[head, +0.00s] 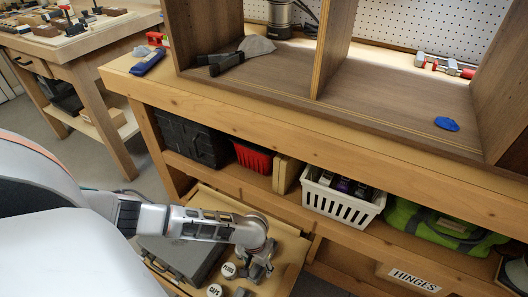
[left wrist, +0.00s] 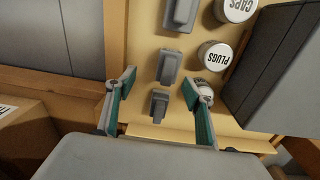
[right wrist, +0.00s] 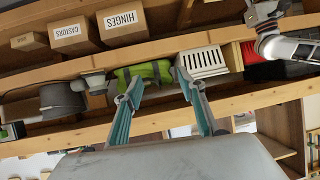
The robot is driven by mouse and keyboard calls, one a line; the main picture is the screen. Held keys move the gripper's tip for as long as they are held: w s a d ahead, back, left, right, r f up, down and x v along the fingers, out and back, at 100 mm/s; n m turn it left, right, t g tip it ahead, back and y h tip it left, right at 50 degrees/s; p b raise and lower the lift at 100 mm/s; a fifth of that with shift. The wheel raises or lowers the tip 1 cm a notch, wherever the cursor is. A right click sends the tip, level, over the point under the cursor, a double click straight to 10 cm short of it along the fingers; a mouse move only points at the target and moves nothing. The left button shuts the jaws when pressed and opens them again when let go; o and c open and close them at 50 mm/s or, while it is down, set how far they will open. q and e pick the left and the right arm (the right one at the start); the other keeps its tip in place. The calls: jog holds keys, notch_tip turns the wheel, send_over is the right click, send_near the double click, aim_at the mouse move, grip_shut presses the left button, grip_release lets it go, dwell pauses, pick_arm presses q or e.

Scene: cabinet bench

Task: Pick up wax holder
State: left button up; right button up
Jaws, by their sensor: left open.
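My left gripper (head: 258,268) points down over the open drawer (head: 291,247) under the bench. In the left wrist view the left gripper (left wrist: 158,88) is open, its teal-padded fingers wide apart. A small grey block-like piece (left wrist: 160,103) shows between the fingers, apart from both. I cannot tell which thing is the wax holder. A white-topped jar (left wrist: 205,88) is partly hidden by the right-hand finger. My right gripper (right wrist: 158,84) is open and empty, facing the shelves from a distance.
White-lidded jars marked PLUGS (left wrist: 216,56) and CAPS (left wrist: 237,9) stand in the drawer, beside a dark grey case (left wrist: 268,62). Above are a white basket (head: 340,199), a red bin (head: 253,157) and a green bag (head: 432,226). The bench edge (head: 300,135) overhangs the drawer.

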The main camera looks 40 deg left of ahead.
aim_at(255, 269)
pick_arm(q)
jog(key=shift+a+f, duration=0.4)
jog(key=shift+a, duration=0.05)
jog(key=shift+a+f, duration=0.15)
jog(key=shift+f, duration=0.05)
notch_tip(255, 269, down, 2)
jog(key=shift+s+f+b, duration=0.1)
jog(key=shift+f+b, duration=0.15)
jog(key=shift+b, duration=0.7)
jog(key=f+b, duration=0.1)
jog(key=f, duration=0.1)
jog(key=f+b, duration=0.2)
jog(key=shift+s+a+f, duration=0.1)
jog(key=shift+s+a, duration=0.1)
jog(key=shift+w+f, duration=0.15)
jog(key=shift+f, duration=0.1)
jog(key=shift+w, duration=0.1)
jog(key=shift+w+r, duration=0.15)
jog(key=shift+w, duration=0.05)
pick_arm(e)
jog(key=a+m, duration=0.3)
jog(key=s+a+m+y, duration=0.1)
jog(key=a, duration=0.1)
jog(key=shift+s+a+f+t, duration=0.1)
jog(key=shift+a+f+t, duration=0.1)
jog(key=shift+t, duration=0.1)
pick_arm(q)
jog(key=c, duration=1.3)
